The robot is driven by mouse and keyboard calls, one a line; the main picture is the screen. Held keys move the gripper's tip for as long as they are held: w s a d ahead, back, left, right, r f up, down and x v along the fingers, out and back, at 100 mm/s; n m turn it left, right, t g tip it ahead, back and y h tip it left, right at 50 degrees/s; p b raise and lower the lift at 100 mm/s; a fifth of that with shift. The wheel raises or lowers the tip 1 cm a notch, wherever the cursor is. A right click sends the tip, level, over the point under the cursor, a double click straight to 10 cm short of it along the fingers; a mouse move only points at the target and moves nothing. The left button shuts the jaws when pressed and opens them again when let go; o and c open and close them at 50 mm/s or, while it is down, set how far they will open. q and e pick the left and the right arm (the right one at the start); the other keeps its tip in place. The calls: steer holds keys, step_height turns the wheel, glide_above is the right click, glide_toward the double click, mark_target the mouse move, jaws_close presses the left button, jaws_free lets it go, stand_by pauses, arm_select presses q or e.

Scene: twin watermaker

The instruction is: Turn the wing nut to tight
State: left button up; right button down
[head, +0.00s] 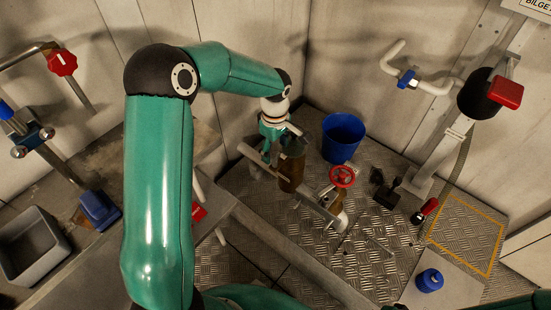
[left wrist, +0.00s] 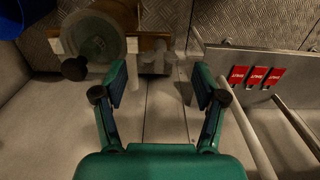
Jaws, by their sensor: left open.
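My left gripper (head: 294,133) is open in the head view, at the top of a brown cylindrical housing (head: 291,172) on a pipe. In the left wrist view its two fingers (left wrist: 160,80) stand wide apart with nothing between the pads. Just beyond the fingertips is a small grey metal fitting (left wrist: 154,60) on a brown bar. I cannot tell whether this fitting is the wing nut. The round end of the housing (left wrist: 96,38) shows left of it, with a dark knob (left wrist: 75,68) below. The wing nut is not clearly visible in the head view. My right gripper is not in view.
A blue bucket (head: 343,137) stands right of the housing. A red handwheel valve (head: 342,176) sits along the pipe (head: 305,199). Red tags (left wrist: 257,76) hang on a grey rail at right in the wrist view. Chequer-plate floor is partly clear at right.

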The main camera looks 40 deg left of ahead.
mark_target(275, 160)
arm_select(q)
steer(key=shift+f, duration=2.3)
steer(key=c, duration=1.2)
steer(key=shift+o, duration=0.2)
